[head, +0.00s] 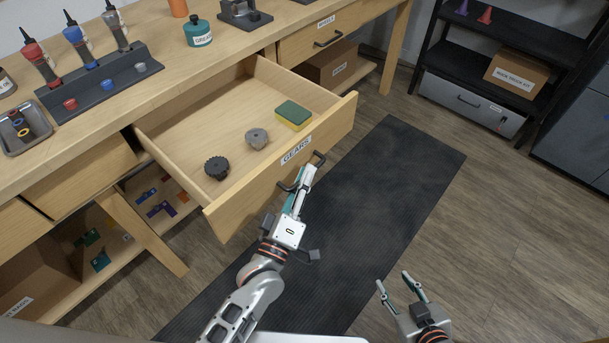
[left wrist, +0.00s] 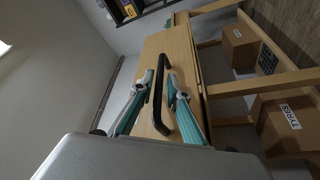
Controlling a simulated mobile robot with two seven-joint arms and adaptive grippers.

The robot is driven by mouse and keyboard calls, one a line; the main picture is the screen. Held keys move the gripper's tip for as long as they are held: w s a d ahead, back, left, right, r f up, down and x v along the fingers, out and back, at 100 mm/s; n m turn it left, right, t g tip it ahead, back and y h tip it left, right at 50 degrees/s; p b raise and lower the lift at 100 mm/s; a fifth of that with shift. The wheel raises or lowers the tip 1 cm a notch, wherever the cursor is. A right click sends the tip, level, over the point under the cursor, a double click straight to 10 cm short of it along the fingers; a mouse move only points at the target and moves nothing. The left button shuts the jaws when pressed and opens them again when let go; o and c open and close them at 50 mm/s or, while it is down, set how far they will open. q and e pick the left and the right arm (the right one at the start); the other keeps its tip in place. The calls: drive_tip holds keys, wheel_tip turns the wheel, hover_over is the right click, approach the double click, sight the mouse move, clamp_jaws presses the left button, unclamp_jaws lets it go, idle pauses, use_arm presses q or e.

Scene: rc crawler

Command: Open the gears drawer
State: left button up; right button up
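The gears drawer (head: 230,215), a light wooden drawer with a GEARS label, is pulled well out of the workbench. Its black bar handle (head: 319,158) is on the front panel; the handle also shows in the left wrist view (left wrist: 161,90). Inside the drawer are a dark gear (head: 216,168), a grey gear (head: 257,138) and a green-and-yellow sponge (head: 293,115). My right gripper (head: 396,283) is open and empty, low over the floor, apart from the drawer.
The workbench top (head: 150,130) holds bottles, a grease jar (head: 198,32) and a small tray (head: 22,128). Another drawer (head: 320,35) is shut at the right. A black mat (head: 385,180) lies on the floor before the bench. A dark shelf (head: 500,50) stands at the back right.

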use_arm(q)
drive_tip(key=shift+s, duration=0.1)
drive_tip(key=v, duration=1.1)
drive_tip(key=shift+s+a, duration=0.15)
drive_tip(key=shift+s, duration=0.2)
use_arm(e)
drive_tip(key=shift+w+r, duration=0.1)
drive_tip(key=shift+w, duration=0.1)
use_arm(q)
drive_tip(key=shift+f, duration=0.1)
drive_tip(key=s+a+f+m+g+y+p, duration=0.1)
drive_tip(key=s+a+f+m+g+y, duration=0.1)
drive_tip(key=a+f+m, duration=0.4)
drive_tip(key=s+a+f+m+g+y+p, duration=0.1)
drive_tip(key=s+a+f+m+g+p, duration=0.1)
drive_tip(key=s+a+f+m+g, duration=0.3)
wheel_tip(320, 180, down, 2)
drive_tip(key=a+m+g, duration=0.1)
drive_tip(key=a, duration=0.1)
drive_tip(key=shift+s+a+m+g+y+p, duration=0.3)
drive_tip(key=shift+s+a+g+y, duration=0.05)
drive_tip(key=shift+g+y, duration=0.05)
use_arm(e)
drive_tip(key=shift+s+a+r, duration=0.2)
drive_tip(key=shift+a+r, duration=0.05)
drive_tip(key=shift+r, duration=0.3)
drive_tip(key=shift+s+a+r, duration=0.2)
drive_tip(key=shift+r, duration=0.3)
drive_tip(key=shift+w+r, duration=0.2)
drive_tip(key=shift+r, duration=0.05)
